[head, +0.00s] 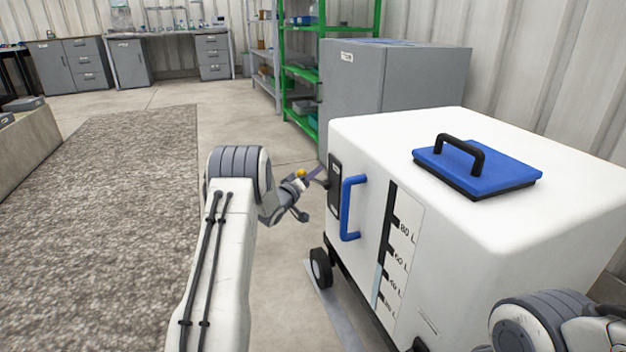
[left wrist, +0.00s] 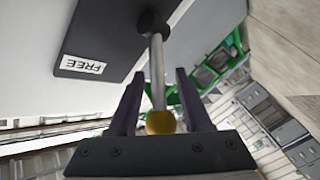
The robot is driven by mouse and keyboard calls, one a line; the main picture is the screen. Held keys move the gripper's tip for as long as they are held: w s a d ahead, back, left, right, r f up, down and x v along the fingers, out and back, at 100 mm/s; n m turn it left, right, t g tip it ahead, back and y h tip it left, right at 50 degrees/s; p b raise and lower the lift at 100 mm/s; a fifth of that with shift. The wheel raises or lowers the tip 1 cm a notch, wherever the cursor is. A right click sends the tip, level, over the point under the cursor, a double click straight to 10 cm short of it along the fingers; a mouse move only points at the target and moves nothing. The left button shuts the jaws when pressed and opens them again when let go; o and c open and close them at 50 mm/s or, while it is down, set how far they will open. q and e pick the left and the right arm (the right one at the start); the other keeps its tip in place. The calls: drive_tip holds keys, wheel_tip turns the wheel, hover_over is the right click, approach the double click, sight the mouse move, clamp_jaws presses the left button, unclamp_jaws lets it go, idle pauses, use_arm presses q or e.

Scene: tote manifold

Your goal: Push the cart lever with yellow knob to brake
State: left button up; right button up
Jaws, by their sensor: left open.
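The white cart (head: 370,165) stands at the right, with a dark lever plate (head: 335,187) on its near left face. The lever's yellow knob (head: 300,173) shows beside my left gripper (head: 309,192). In the left wrist view the metal lever shaft (left wrist: 157,70) runs from the dark plate (left wrist: 110,35) to the yellow knob (left wrist: 160,122). My open left gripper (left wrist: 160,76) has one finger on each side of the shaft and knob, with gaps visible. A FREE label (left wrist: 84,64) shows on the plate. My right gripper is out of view; part of my right arm shows at lower right.
A blue handle (head: 347,208) is on the cart face right of the lever plate. A blue lid (head: 480,165) lies on the cart top. A grey cabinet (head: 385,85) and green shelf (head: 300,70) stand behind. Open floor (head: 160,95) lies at the back left.

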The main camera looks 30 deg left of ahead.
use_arm(q)
drive_tip(key=shift+w, duration=0.45)
clamp_jaws()
drive_tip(key=shift+r, duration=0.1)
